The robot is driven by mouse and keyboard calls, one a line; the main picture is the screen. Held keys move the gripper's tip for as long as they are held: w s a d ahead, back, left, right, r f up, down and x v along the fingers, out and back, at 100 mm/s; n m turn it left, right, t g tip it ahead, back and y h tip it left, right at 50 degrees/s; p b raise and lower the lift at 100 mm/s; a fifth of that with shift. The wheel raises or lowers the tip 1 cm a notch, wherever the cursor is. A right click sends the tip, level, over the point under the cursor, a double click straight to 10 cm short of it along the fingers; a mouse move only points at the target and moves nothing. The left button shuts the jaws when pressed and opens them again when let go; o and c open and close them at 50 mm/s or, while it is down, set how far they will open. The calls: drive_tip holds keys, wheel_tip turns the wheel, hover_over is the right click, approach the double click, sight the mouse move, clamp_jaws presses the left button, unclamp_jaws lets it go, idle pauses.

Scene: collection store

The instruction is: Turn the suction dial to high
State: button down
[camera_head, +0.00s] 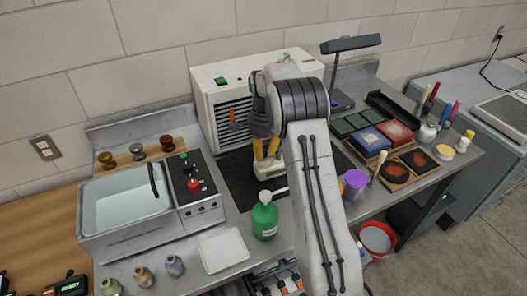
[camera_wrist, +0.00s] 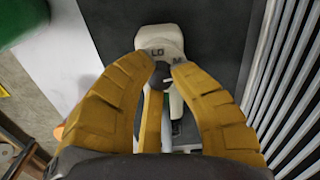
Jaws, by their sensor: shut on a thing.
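The suction dial (camera_wrist: 161,76) is a small dark knob on a pale housing (camera_wrist: 160,37), seen in the wrist view. The marks LO and M show beside it; a HI mark and the dial's pointer cannot be made out. The fingers hide much of the dial there.
A louvred white unit (camera_head: 222,110) stands right behind the housing. A green bottle (camera_head: 265,219) stands in front, near a white tray (camera_head: 223,249). A sink bath (camera_head: 125,200) and a control panel (camera_head: 193,185) lie left. A purple cup (camera_head: 355,183) is to the right.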

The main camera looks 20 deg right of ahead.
drive_tip(key=m, duration=0.4)
drive_tip(key=shift+s+f, duration=0.1)
drive_tip(key=shift+f, duration=0.05)
drive_tip(key=shift+m, duration=2.1)
drive_tip(key=c, duration=1)
unclamp_jaws()
drive_tip(key=shift+c, duration=0.2)
drive_tip(key=shift+r, duration=0.2)
wheel_tip(320, 180, up, 12)
drive_tip(key=shift+f, duration=0.15)
